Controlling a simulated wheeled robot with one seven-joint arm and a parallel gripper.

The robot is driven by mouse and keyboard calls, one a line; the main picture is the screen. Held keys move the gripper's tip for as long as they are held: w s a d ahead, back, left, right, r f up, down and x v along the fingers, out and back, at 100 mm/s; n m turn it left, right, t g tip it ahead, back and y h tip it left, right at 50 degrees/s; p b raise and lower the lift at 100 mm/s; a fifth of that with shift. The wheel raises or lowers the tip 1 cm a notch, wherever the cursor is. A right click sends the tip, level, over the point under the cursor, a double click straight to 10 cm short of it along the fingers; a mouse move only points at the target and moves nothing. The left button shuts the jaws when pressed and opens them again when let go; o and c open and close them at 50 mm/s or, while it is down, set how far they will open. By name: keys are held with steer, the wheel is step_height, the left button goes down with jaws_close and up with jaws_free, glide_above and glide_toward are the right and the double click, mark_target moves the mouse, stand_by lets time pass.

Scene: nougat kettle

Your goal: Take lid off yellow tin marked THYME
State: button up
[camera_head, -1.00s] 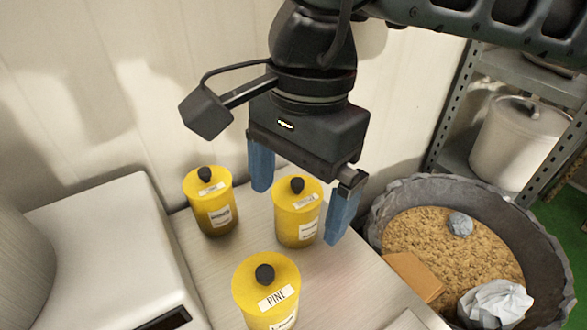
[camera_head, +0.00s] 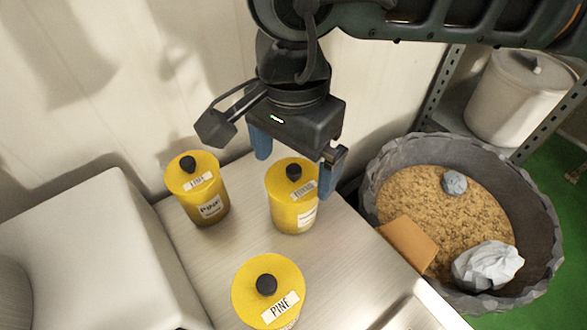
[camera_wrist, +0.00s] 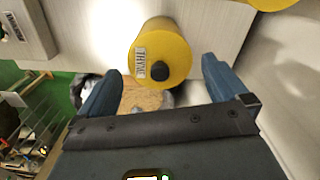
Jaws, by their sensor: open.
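The yellow tin marked THYME (camera_wrist: 170,48) has a yellow lid with a black knob (camera_wrist: 160,71); its lid label is readable in the wrist view. In the head view this tin (camera_head: 290,212) stands upright on the bench with its lid on, at the middle, near the wall. My gripper (camera_head: 295,178) is open and empty, its blue fingers straddling the lid area in the picture. In the wrist view the knob lies between the open fingers (camera_wrist: 162,68), apart from both. Finger height relative to the lid is hard to tell.
A tin with PINE on its lid (camera_head: 251,297) stands in front, another yellow tin (camera_head: 208,212) to the left. A pale box-shaped unit (camera_head: 90,250) fills the left. A grey tub (camera_head: 540,215) with brown grains is at right, below a shelf with a white pot (camera_head: 512,100).

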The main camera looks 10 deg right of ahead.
steer(key=shift+f, duration=0.9)
steer(key=c, duration=0.8)
steer(key=shift+r, duration=0.1)
steer(key=shift+r, duration=0.5)
step_height(320, 180, up, 2)
steer(key=shift+r+b, duration=0.25)
steer(key=shift+b, duration=0.35)
steer(key=shift+s+d+r+b, duration=0.35)
steer(key=shift+d+r, duration=1.35)
steer(key=shift+d, duration=0.2)
steer(key=shift+s+d+r+b, duration=0.4)
steer(key=shift+d+r, duration=1.35)
steer(key=shift+d, duration=0.2)
steer(key=shift+s+d+r+b, duration=0.35)
steer(key=shift+d+r, duration=1.35)
steer(key=shift+d, duration=0.2)
